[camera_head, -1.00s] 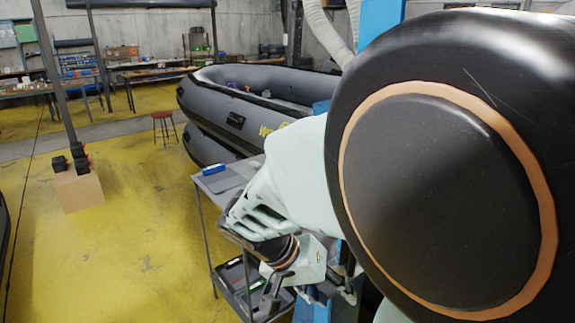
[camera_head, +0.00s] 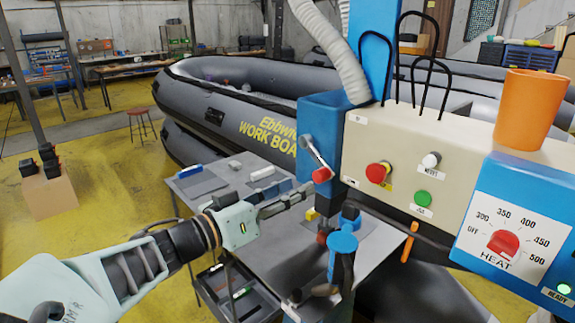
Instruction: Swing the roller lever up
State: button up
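A metal lever with a red knob (camera_head: 320,174) is on the side of the blue machine housing (camera_head: 322,112). It slants down to the right from its pivot, with the knob at the lower end. I take it for the roller lever, though no label shows. My gripper (camera_head: 308,195) reaches in from the left, its fingers pointing right, just below and left of the knob. A small gap seems to lie between fingertips and knob. The fingers look close together, but their opening is too small to judge.
The cream control panel (camera_head: 408,135) with buttons is right of the lever, beside the blue heat dial box (camera_head: 515,232) and an orange cup (camera_head: 531,108). A blue-capped clamp (camera_head: 342,244) stands below. The grey table (camera_head: 280,235) lies under my gripper. A grey boat (camera_head: 235,100) is behind.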

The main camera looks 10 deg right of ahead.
aim_at(317, 178)
jog(key=x, duration=0.9)
jog(key=shift+p, duration=0.35)
jog(key=shift+s+a, duration=0.1)
grip_shut()
